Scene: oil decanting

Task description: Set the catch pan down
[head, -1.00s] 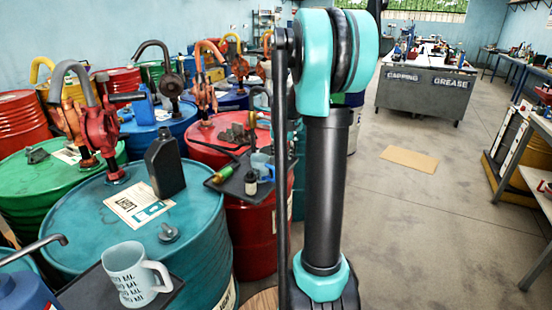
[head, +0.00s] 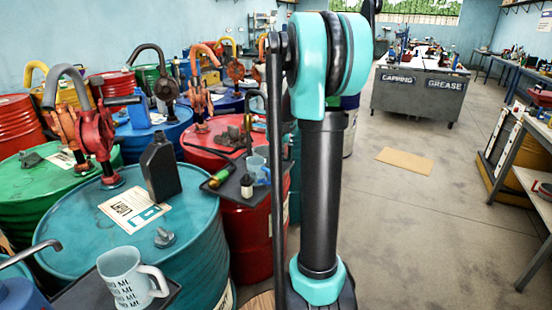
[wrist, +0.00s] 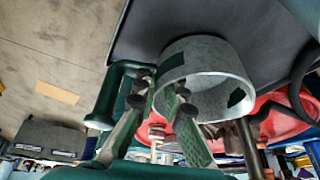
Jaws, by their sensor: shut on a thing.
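In the wrist view, the catch pan seems to be the pale grey round vessel (wrist: 207,52) with dark green patches. My gripper (wrist: 161,96) has its green-padded fingers closed at the pan's near left side. The pan appears against a dark grey tray-like surface (wrist: 150,35); I cannot tell whether it touches it. The wrist picture is turned over, with floor at the top. In the head view, neither the pan nor my gripper can be made out; my arm fills the middle.
Teal (head: 90,225), red (head: 255,222) and green drums crowd the left. A measuring jug (head: 128,280) stands on a dark shelf at the front left. A black bottle (head: 160,172) stands on the teal drum. Floor (head: 420,225) on the right is clear around a cardboard sheet (head: 405,162).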

